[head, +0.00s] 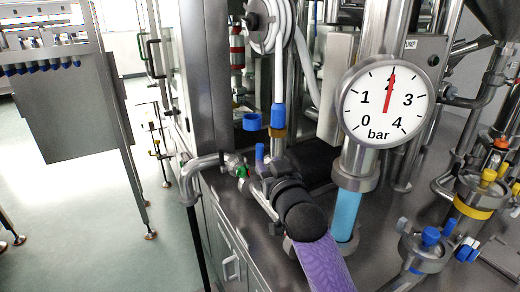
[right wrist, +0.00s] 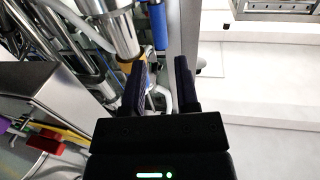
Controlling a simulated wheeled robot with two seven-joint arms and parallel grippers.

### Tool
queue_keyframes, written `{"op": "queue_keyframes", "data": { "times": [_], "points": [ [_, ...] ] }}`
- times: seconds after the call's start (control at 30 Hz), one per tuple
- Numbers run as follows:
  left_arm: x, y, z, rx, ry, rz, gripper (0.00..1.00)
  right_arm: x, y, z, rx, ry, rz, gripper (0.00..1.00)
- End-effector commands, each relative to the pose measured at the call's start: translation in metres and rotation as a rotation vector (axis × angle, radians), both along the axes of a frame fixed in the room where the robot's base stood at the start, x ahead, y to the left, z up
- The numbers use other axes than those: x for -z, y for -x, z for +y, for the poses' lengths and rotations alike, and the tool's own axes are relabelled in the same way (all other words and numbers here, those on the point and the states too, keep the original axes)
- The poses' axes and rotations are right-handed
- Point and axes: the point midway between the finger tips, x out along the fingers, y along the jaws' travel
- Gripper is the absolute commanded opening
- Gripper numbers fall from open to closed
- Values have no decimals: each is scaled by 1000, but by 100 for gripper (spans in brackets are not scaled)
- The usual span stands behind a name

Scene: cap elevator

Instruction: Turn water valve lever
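My right gripper (head: 257,181) reaches in on the purple-sleeved arm and is beside a steel pipe end with a green part (head: 242,171). A small upright blue lever-like piece (head: 260,152) stands just behind it; I cannot tell for sure that it is the water valve lever. In the right wrist view the two dark fingers of my right gripper (right wrist: 162,70) are apart. My left gripper is not in view.
A pressure gauge (head: 387,102) reading about 2 bar is on a thick pipe right of my arm. A bent steel pipe (head: 197,172) lies left of the gripper. Blue-and-yellow fittings (head: 430,238) crowd the right. Open floor (head: 95,215) lies left.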

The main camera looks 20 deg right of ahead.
Motion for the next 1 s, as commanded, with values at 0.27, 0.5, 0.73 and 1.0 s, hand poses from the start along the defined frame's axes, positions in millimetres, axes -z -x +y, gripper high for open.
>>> {"op": "queue_keyframes", "data": {
  "times": [0.27,0.5,0.73,1.0],
  "points": [
    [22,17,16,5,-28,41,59,4,-54,0,-1,0,2,39],
    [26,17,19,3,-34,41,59,2,-69,0,-1,0,2,39],
    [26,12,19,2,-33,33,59,1,-69,0,-1,0,2,39],
    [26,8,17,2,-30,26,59,1,-69,0,-1,0,3,0]
  ]
}}
